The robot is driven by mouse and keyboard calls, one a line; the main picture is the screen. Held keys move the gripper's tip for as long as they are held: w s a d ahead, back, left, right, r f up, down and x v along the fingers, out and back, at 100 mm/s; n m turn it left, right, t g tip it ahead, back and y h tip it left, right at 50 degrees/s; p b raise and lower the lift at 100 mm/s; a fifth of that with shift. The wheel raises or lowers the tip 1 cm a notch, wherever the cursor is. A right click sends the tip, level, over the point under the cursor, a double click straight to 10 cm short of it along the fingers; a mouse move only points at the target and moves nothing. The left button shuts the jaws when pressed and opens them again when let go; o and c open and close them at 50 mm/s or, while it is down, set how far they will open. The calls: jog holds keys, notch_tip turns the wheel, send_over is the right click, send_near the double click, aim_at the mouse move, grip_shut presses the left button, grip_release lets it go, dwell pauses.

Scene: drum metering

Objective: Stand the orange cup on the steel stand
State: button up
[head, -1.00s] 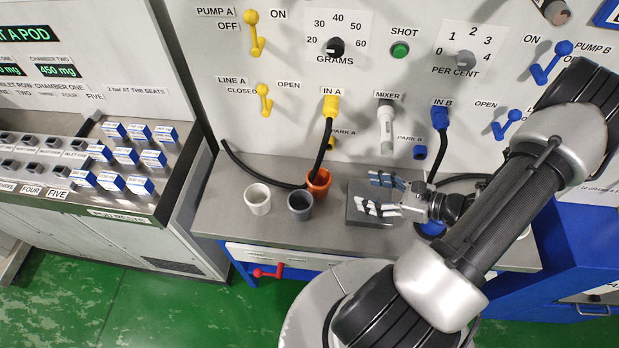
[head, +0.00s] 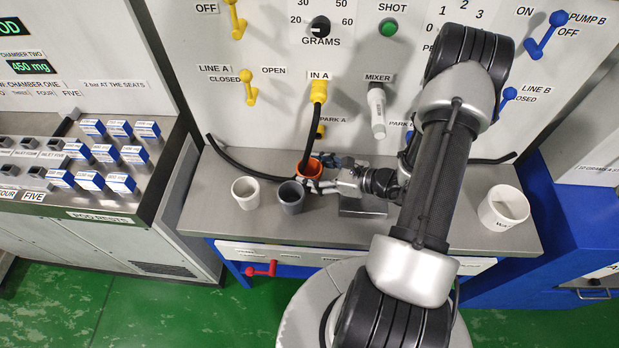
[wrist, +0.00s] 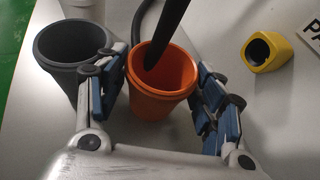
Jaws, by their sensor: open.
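The orange cup (head: 309,168) stands upright on the steel bench, beside the grey cup; it also shows in the wrist view (wrist: 160,103). A black hose from the IN A port hangs down to it, and its end appears to be inside the cup. My gripper (head: 320,173) is open, with one finger on each side of the orange cup in the wrist view (wrist: 163,75). I cannot tell whether either finger touches it. The left finger lies between the orange and grey cups. The steel stand (head: 362,210) is a low grey block below the mixer spout, partly hidden under my gripper.
The grey cup (head: 291,197) stands close to the orange one, with a white cup (head: 246,192) farther left. A larger white container (head: 503,207) stands at the right. The mixer spout (head: 377,112) hangs above the stand. A yellow socket (wrist: 267,52) is near the right finger.

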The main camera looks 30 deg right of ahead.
jog(key=shift+x, duration=0.85)
jog(key=shift+c, duration=0.2)
jog(key=shift+r, duration=0.1)
jog(key=c, duration=0.9)
jog(key=shift+o, duration=0.2)
